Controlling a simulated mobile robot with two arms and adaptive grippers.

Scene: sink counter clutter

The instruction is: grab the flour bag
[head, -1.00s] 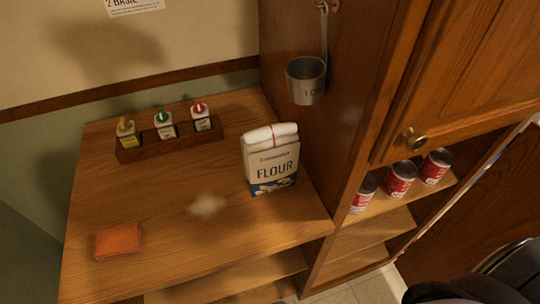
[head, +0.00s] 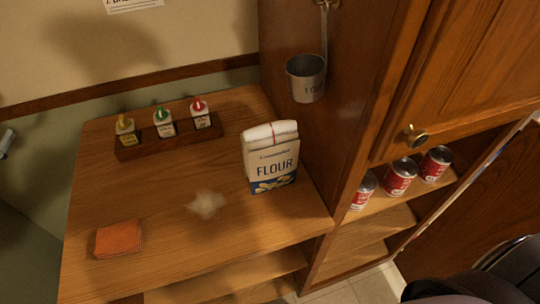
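The flour bag (head: 271,160) stands upright on the wooden counter (head: 150,195), close to the side of the tall cabinet. It is white with a blue patterned base, the word FLOUR on its front, and a rolled, tied top. Neither gripper can be clearly made out. A small pale object at the left edge and a dark shape of my own at the lower right corner show no fingers. Nothing touches the bag.
A pale flour spill (head: 206,204) and an orange sponge (head: 119,239) lie left of the bag. A wooden rack (head: 180,140) holds three bottles behind. A metal cup (head: 306,80) hangs on the cabinet side. Red cans (head: 400,178) stand on a shelf at right.

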